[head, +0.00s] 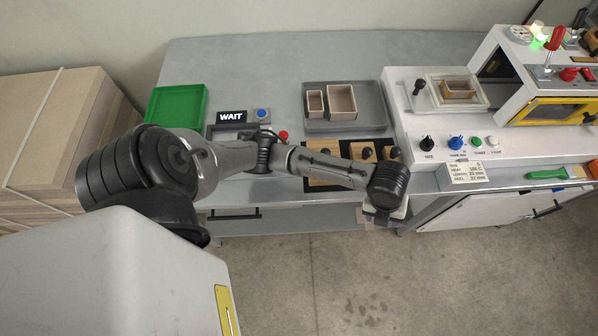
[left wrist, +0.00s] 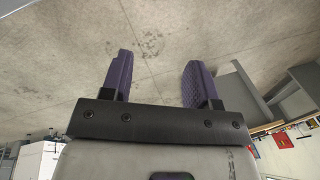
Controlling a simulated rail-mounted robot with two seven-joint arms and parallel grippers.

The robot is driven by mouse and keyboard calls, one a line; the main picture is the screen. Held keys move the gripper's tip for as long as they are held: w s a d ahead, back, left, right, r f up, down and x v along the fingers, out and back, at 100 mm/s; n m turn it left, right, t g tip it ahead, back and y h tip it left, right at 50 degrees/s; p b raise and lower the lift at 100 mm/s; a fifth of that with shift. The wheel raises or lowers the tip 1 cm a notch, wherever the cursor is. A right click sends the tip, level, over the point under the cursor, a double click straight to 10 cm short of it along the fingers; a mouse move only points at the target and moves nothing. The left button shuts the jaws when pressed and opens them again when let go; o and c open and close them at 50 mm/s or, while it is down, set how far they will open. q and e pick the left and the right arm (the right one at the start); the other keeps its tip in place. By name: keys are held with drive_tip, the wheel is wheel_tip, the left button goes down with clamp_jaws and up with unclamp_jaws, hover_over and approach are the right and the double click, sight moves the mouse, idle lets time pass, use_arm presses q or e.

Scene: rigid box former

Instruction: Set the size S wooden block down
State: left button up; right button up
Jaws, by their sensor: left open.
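Wooden blocks with dark knobs, one of them a light wooden block (head: 362,152), sit in a black holder (head: 346,144) at the table's front edge. My left arm crosses in front and hides part of them. I cannot tell which block is size S. My left gripper (head: 381,216) is past the table's front edge, over the floor, mostly hidden under its wrist. In the left wrist view my left gripper (left wrist: 159,78) has its two purple fingers apart, with only floor between them. No block is in it. My right gripper is not in view.
A grey tray (head: 372,125) with two open boxes stands behind the holder. A green tray (head: 178,104) and a WAIT sign (head: 231,116) are at the left. The white machine (head: 420,150) with knobs and a brown box (head: 458,89) on it stands right. The back of the table is clear.

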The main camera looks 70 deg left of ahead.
use_arm(q)
drive_tip(key=s+d+f+n+t, duration=0.2)
drive_tip(key=s+f+n, duration=0.2)
drive_tip(key=s+n, duration=0.75)
drive_tip(key=s+a+n+y, duration=0.1)
drive_tip(key=s+a+n, duration=0.4)
drive_tip(key=s+n, duration=0.4)
drive_tip(key=n, duration=0.2)
drive_tip(key=shift+s+a+n+y, duration=0.35)
drive_tip(key=shift+s+y, duration=0.05)
